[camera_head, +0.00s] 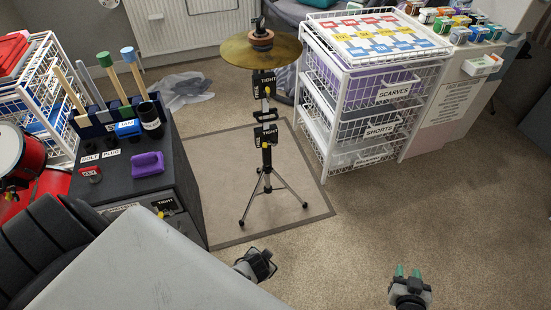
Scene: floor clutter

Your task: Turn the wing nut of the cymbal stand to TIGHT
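The cymbal stand (266,156) stands upright on a beige mat, its tripod legs spread. A brass cymbal (236,53) sits near its top, under a dark top fitting. Two black clamps with TIGHT labels sit on the pole: an upper one (264,84) and a lower one (265,136). Small yellow marks show beside them. I cannot make out the wing nut's shape or position. My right gripper (408,270), with green fingertips, is open and empty at the lower right, well apart from the stand. My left gripper (262,262) is dark, in front of the mat; its fingers are unclear.
A white wire drawer rack (325,110) stands right of the stand. A dark cabinet (187,165) stands to the left, bearing a purple object (147,164) and upright handles. The mat (215,180) is otherwise bare. Carpet (440,200) at the right is clear.

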